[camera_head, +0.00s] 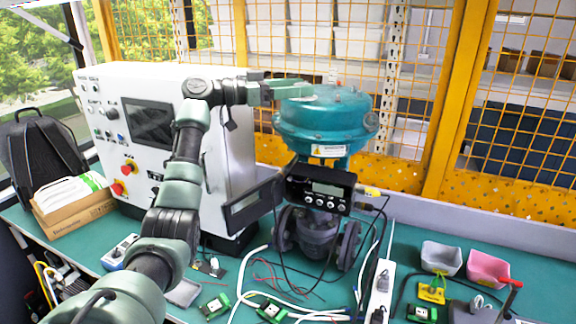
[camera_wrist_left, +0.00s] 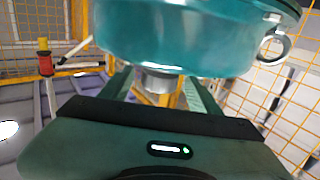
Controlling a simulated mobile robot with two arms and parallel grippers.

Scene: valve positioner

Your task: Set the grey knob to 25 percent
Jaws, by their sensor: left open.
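The valve stands in the middle of the head view, with a round teal actuator (camera_head: 330,122) on top. Below it is a black positioner box (camera_head: 318,190) with a small display and a row of small round controls. I cannot tell which of these, if any, is the grey knob, nor read its setting. My left gripper (camera_head: 300,90) is at the top left of the actuator. In the left wrist view its fingers (camera_wrist_left: 158,90) are apart, with the teal actuator (camera_wrist_left: 185,40) filling the top. A grey cylindrical part (camera_wrist_left: 158,82) shows between and beyond them. My right gripper is not seen.
A white control cabinet (camera_head: 165,95) with a screen and red buttons stands left. Cables and small green boards (camera_head: 271,311) lie on the green bench. A grey bin (camera_head: 441,256) and a pink bin (camera_head: 488,268) sit right. A yellow mesh fence (camera_head: 450,90) is behind.

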